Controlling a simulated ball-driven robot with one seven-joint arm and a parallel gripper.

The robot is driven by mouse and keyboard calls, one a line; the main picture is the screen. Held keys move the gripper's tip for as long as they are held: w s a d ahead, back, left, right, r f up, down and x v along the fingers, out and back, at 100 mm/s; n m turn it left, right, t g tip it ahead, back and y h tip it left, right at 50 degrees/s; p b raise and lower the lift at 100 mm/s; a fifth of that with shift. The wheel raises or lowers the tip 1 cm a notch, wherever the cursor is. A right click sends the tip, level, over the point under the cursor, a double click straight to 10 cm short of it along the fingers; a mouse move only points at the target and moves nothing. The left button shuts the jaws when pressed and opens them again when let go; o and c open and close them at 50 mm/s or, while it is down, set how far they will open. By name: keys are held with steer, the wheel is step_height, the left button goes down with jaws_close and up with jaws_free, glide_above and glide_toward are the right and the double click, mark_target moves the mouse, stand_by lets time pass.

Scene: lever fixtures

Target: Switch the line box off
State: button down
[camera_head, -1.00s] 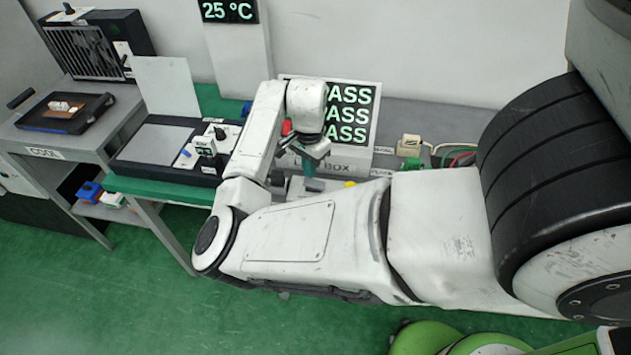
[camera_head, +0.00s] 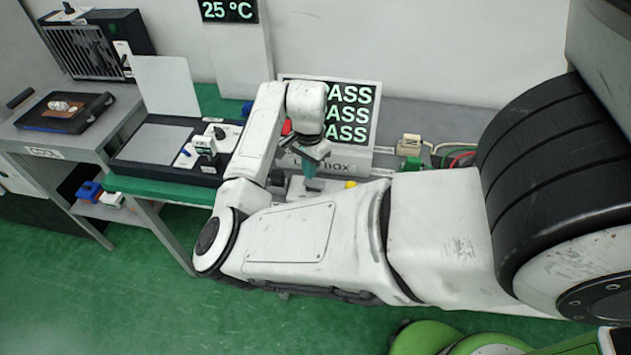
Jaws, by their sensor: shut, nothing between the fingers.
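The line box (camera_head: 357,166) stands at the back of the bench, with a sloped panel reading PASS on three lines and a label partly hidden by my arm. My gripper (camera_head: 309,168) is low in front of the box's left part, pointing down. It is shut and holds nothing. A grey block-like part (camera_head: 313,185) shows just under the fingertips; I cannot tell whether they touch it. A red part (camera_head: 286,128) shows beside my wrist and a yellow part (camera_head: 350,184) to the right. The box's lever cannot be made out clearly.
Left of my arm, a black device (camera_head: 170,150) with a raised white lid sits on the green bench. A side table with a black tray (camera_head: 66,112) is further left. Plugs and cables (camera_head: 440,152) lie right of the box.

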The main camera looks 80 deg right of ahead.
steer(key=shift+f+b, duration=0.65)
steer(key=shift+f, duration=0.55)
stand_by(0.5)
step_height(320, 180, up, 7)
steer(key=p, duration=0.6)
steer(key=shift+p, duration=0.3)
stand_by(0.7)
